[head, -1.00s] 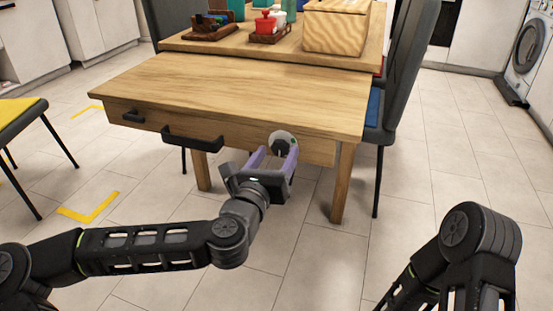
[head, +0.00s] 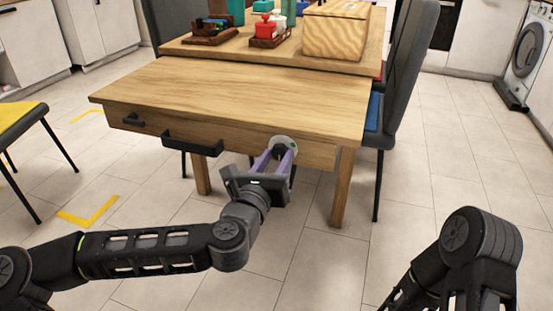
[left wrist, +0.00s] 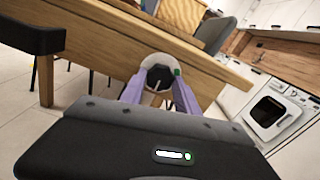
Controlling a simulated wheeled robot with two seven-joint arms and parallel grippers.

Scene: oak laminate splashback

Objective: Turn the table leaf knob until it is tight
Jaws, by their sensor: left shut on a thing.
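The table leaf knob is a dark round grip (left wrist: 158,78) with a white pointer line, set in a pale grey disc on the front of the wooden table (head: 230,95). A small green mark shows on the disc's right side in the left wrist view. My left gripper (head: 275,153) has its purple fingers on either side of the knob, shut on it; the fingers hide part of it in the head view. The fingers also show in the left wrist view (left wrist: 158,92). My right arm comes in at the lower right of the head view, but its gripper is out of view.
A dark chair (head: 405,75) stands at the table's right. A wooden box (head: 335,35) and other items sit at the back.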

